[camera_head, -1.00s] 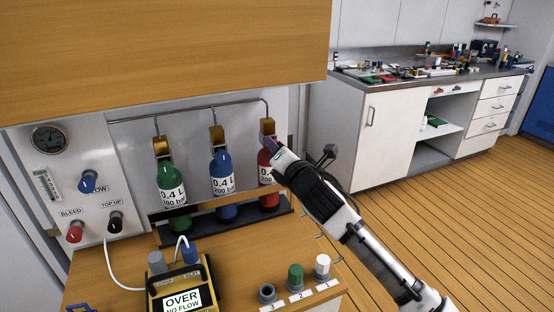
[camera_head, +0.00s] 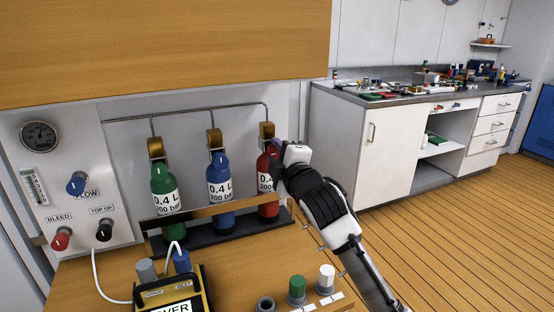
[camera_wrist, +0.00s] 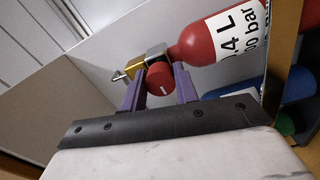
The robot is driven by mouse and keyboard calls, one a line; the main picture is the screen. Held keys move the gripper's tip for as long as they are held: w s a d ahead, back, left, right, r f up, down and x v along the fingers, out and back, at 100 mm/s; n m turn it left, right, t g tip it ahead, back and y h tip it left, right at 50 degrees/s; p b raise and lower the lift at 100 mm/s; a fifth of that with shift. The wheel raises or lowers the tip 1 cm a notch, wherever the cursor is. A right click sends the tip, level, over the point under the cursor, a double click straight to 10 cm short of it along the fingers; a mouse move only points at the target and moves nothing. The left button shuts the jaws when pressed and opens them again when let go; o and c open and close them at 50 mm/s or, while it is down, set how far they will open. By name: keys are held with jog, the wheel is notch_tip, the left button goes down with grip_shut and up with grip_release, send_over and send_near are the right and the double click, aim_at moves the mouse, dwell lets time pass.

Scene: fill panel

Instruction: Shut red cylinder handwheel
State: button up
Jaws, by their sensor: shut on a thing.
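The red cylinder (camera_head: 267,211) stands at the right end of the row of three cylinders, with a brass valve block (camera_head: 267,133) above it. In the wrist view the red cylinder (camera_wrist: 200,46) appears tilted. Its round red handwheel (camera_wrist: 159,76), with a white mark line, sits beside the brass valve. My gripper (camera_wrist: 157,92) has its purple fingers on either side of the handwheel and is shut on it.
Green (camera_head: 165,204) and blue (camera_head: 219,180) cylinders stand to the left behind a wooden rail. A panel (camera_head: 70,150) with a gauge and knobs is at far left. A yellow meter (camera_head: 205,290) and capped posts (camera_head: 297,287) stand on the bench. Floor to the right is clear.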

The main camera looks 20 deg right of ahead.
jog(key=m, duration=0.4)
jog(key=shift+a+m, duration=0.1)
jog(key=shift+m, duration=0.3)
jog(key=m, duration=0.4)
jog(key=shift+m+p, duration=0.4)
jog(key=m+p, duration=0.3)
jog(key=m, duration=0.2)
jog(key=shift+r+h, duration=0.15)
jog(key=shift+h, duration=0.15)
jog(key=shift+m+p, duration=1.5)
jog(key=shift+m, duration=0.6)
jog(key=o, duration=1)
jog(key=shift+c, duration=0.2)
